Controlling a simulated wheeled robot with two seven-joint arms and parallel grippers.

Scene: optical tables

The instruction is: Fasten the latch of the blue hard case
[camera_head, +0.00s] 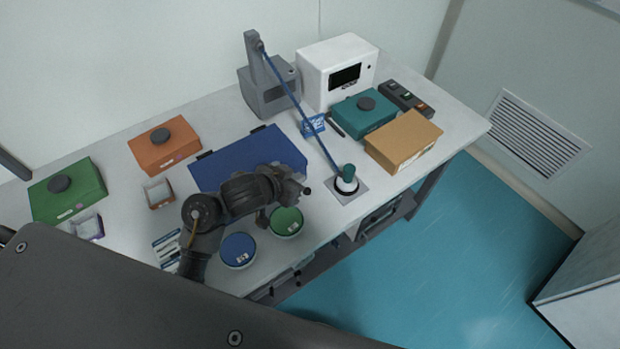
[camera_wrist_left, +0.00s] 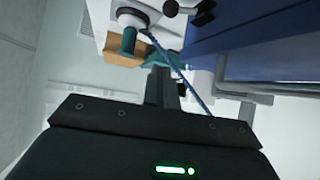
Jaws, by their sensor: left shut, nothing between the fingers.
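The blue hard case (camera_head: 248,152) lies on the table with its lid down and dark tabs along its back edge. Its front edge is partly hidden behind my left arm, and I cannot make out the latch in the head view. My left gripper (camera_head: 304,190) is at the case's front right corner, shut and empty. In the left wrist view, the shut fingers (camera_wrist_left: 165,86) point up the picture, and the blue case (camera_wrist_left: 255,38) fills the upper right. A grey bar-like part shows below the case there; I cannot tell whether it is the latch. My right gripper is out of view.
A green round tin (camera_head: 286,221) and a blue round tin (camera_head: 238,250) stand near the front edge below my arm. A white-and-teal device (camera_head: 346,180) with a blue cord stands to the right. A cardboard box (camera_head: 403,142) and teal case (camera_head: 362,114) lie beyond.

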